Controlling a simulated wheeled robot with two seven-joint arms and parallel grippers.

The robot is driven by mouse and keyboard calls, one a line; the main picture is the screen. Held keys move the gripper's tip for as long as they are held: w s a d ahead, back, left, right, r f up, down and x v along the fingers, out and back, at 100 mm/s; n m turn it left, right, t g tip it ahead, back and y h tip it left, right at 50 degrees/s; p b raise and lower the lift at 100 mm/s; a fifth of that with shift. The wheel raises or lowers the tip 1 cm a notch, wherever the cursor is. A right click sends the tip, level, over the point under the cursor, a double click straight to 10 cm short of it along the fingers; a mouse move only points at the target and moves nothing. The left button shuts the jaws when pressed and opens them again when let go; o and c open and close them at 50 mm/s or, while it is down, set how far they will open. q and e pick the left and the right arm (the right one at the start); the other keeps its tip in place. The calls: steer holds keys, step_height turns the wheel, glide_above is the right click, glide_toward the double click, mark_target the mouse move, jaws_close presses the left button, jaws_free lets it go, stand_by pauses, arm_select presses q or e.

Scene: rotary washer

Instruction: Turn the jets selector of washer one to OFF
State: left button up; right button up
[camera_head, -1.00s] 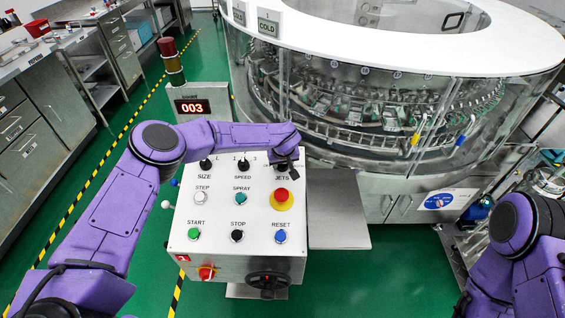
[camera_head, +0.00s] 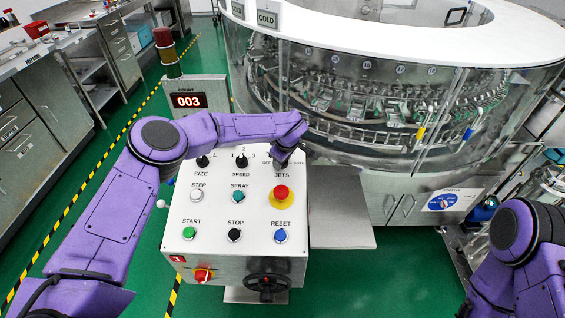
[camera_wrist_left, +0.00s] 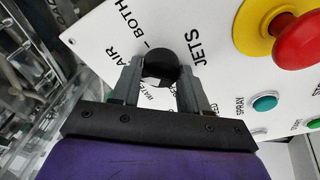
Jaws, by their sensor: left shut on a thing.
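The jets selector (camera_wrist_left: 160,64) is a round black knob on the white control panel (camera_head: 208,212), above the label JETS. In the left wrist view my left gripper (camera_wrist_left: 162,78) has one finger on each side of the knob and is shut on it. Labels AIR, BOTH and part of WATER show around it; the knob's pointer direction cannot be told. In the head view my left gripper (camera_head: 284,156) covers most of the knob at the panel's upper right, with OFF to its left and BOTH to its right. My right arm shows at the right edge, its gripper out of view.
A red emergency button (camera_head: 281,193) on a yellow ring sits just below the selector. Speed (camera_head: 241,161) and size (camera_head: 202,162) knobs are to the left. The glass-walled rotary washer (camera_head: 370,110) stands behind. A counter (camera_head: 188,101) reads 003.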

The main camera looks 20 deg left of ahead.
arm_select(q)
steer(key=n+g+b, duration=0.1)
steer(key=n+b, duration=0.2)
steer(key=n, duration=0.3)
steer(key=shift+f+n, duration=0.15)
steer(key=shift+n, duration=0.15)
steer(key=n+b, duration=0.2)
steer(key=n, duration=0.4)
steer(key=shift+g+b, duration=0.3)
steer(key=shift+b, duration=0.05)
steer(key=n+h+b, duration=0.1)
steer(key=n+b, duration=0.2)
steer(key=n, duration=0.3)
steer(key=shift+n, duration=0.3)
steer(key=n+b, duration=0.2)
steer(key=shift+n+h, duration=0.3)
steer(key=shift+n+b, duration=0.95)
steer(key=shift+n, duration=0.85)
steer(key=o, duration=1)
